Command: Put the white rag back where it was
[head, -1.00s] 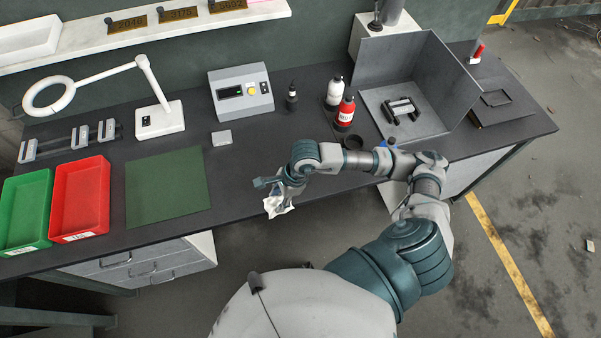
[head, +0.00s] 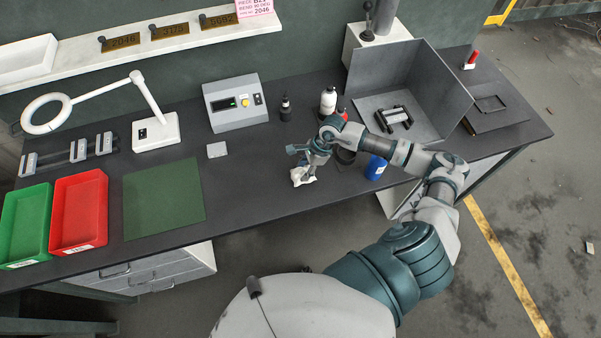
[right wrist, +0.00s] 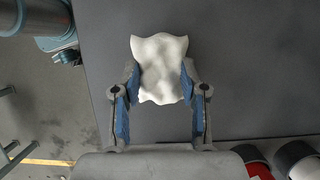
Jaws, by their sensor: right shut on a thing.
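The white rag (head: 301,177) is crumpled and hangs from my right gripper (head: 308,170) near the front middle of the dark workbench. In the right wrist view the rag (right wrist: 160,68) sits between the blue finger pads of my right gripper (right wrist: 160,85), which is shut on it. The dark bench top shows behind it. I cannot tell whether the rag touches the bench. My left gripper is not in view.
A white bottle (head: 328,101), a partly hidden red bottle (head: 342,114), a dark round dish (head: 345,156) and a blue container (head: 376,167) stand near my right arm. A green mat (head: 163,198) lies left. The bench between mat and gripper is clear.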

